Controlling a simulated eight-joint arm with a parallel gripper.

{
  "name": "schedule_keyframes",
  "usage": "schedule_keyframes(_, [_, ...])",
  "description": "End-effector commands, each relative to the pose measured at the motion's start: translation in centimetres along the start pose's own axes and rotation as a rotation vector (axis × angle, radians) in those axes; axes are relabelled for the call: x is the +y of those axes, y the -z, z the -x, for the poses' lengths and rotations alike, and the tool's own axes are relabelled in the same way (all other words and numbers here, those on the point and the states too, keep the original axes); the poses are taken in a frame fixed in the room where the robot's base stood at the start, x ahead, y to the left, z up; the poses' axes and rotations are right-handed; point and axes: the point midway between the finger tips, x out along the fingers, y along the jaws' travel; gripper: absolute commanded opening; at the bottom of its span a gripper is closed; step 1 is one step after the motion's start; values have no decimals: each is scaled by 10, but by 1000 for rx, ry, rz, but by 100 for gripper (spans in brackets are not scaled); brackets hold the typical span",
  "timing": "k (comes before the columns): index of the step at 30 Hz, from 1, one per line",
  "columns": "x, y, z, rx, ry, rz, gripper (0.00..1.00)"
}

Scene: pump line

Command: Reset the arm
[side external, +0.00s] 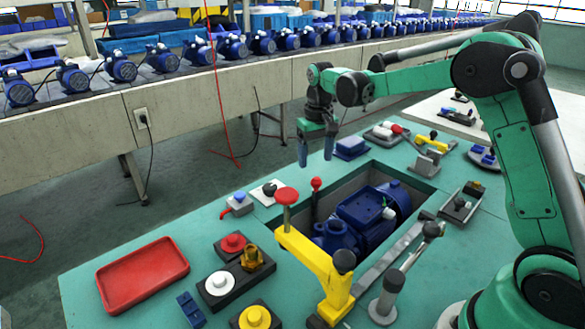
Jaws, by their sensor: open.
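My gripper (317,148) hangs from my green arm above the back of the teal worktable (75,285). Its two blue-grey fingers point down and are apart, with nothing between them. It is behind and above a recess in the table. A blue pump (370,205) lies in the recess, below and to the right of the fingers and apart from them. My arm reaches in from the right, bent at the elbow.
A yellow clamp arm (312,262) with a red knob stands at the recess's front left. A red tray (143,274) lies at the left. Several buttons, levers and small fixtures surround the recess. Behind, a conveyor (180,105) carries a row of blue pumps.

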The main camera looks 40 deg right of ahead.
Motion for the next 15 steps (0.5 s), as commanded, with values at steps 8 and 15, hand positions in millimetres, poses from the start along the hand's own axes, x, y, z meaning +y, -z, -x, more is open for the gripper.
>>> schedule_keyframes(8, [-25,-47,51,181,12,80,67])
schedule_keyframes(15, [-42,-106,70,371,37,158,67])
